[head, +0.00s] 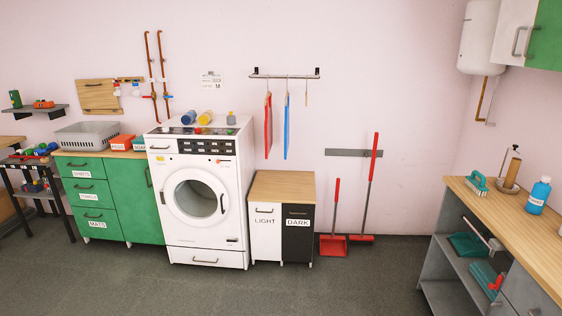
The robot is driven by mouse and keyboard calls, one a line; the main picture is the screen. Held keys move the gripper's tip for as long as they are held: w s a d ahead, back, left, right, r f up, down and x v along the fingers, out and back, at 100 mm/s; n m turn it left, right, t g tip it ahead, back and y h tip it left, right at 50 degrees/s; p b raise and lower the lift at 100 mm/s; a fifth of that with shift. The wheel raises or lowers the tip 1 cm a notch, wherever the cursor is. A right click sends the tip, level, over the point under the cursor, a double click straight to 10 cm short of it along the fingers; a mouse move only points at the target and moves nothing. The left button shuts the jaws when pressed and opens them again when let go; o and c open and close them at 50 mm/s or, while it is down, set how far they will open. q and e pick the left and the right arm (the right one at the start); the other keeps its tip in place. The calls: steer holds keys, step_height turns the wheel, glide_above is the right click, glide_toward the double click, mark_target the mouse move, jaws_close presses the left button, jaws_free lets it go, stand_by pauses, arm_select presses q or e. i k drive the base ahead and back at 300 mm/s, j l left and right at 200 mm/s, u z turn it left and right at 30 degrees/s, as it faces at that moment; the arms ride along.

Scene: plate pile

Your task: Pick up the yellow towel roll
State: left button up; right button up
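A small yellow roll (205,118) lies on top of the white washing machine (163,134), at the back. It looks like the yellow towel roll, but it is small at this distance. A blue roll (188,117) with a yellowish end lies just left of it. A small grey-blue item (231,118) with a yellow part is to its right. Neither of my grippers is in this view.
A green drawer cabinet (130,196) with a grey basket (86,136) stands left of the washer. A low light/dark cabinet (283,184) stands right of it. A workbench (515,224) is at the right. The floor (300,290) in front is clear.

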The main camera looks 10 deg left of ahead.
mark_target(205, 118)
steer(key=i+u, duration=0.15)
steer(key=i, duration=0.45)
steer(key=i+u, duration=0.15)
steer(key=i, duration=0.4)
steer(key=i+u, duration=0.2)
steer(key=i, duration=0.4)
steer(key=i+l+u, duration=0.15)
steer(key=i, duration=0.4)
steer(key=i+j, duration=0.25)
steer(key=i, duration=0.15)
steer(key=i+j, duration=0.3)
steer(key=i, duration=0.15)
steer(key=i+j, duration=0.25)
steer(key=i, duration=0.15)
